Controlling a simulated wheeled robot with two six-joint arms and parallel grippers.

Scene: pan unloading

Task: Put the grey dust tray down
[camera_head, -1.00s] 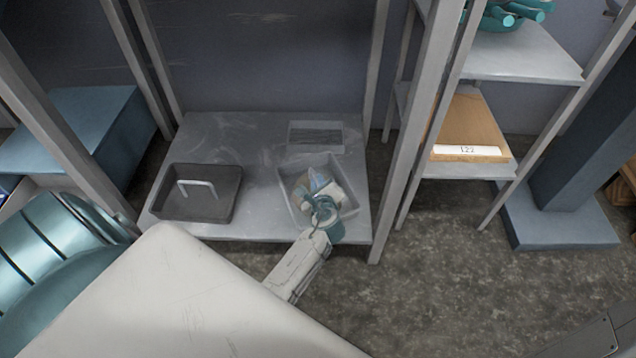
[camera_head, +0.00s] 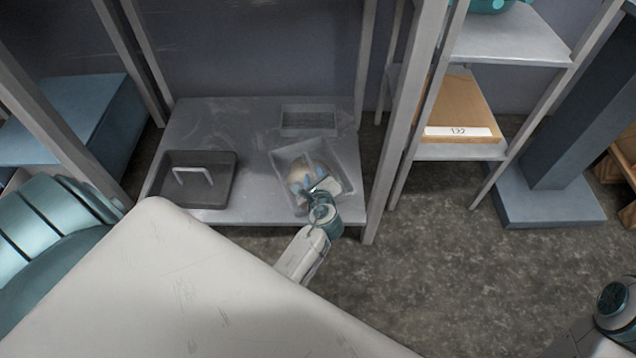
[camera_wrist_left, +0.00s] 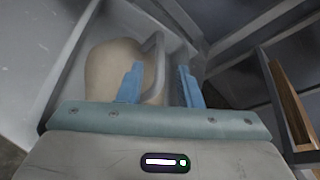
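The light grey dust tray (camera_head: 281,167) sits at the right of the low grey shelf, with a rounded beige thing (camera_head: 297,172) inside. In the left wrist view the tray (camera_wrist_left: 75,65) has a raised grey handle (camera_wrist_left: 155,68). My left gripper (camera_head: 307,186) reaches down over the tray's front part. Its blue fingers (camera_wrist_left: 160,75) stand on either side of the handle, with a gap to the right finger, so it looks open. The fingers partly hide the beige thing.
A dark grey tray (camera_head: 217,190) with a light handle stands at the shelf's left. A small grey tray (camera_head: 310,120) lies at the back. Shelf posts (camera_head: 400,130) rise close on the right. Bare shelf (camera_head: 240,140) lies between the trays.

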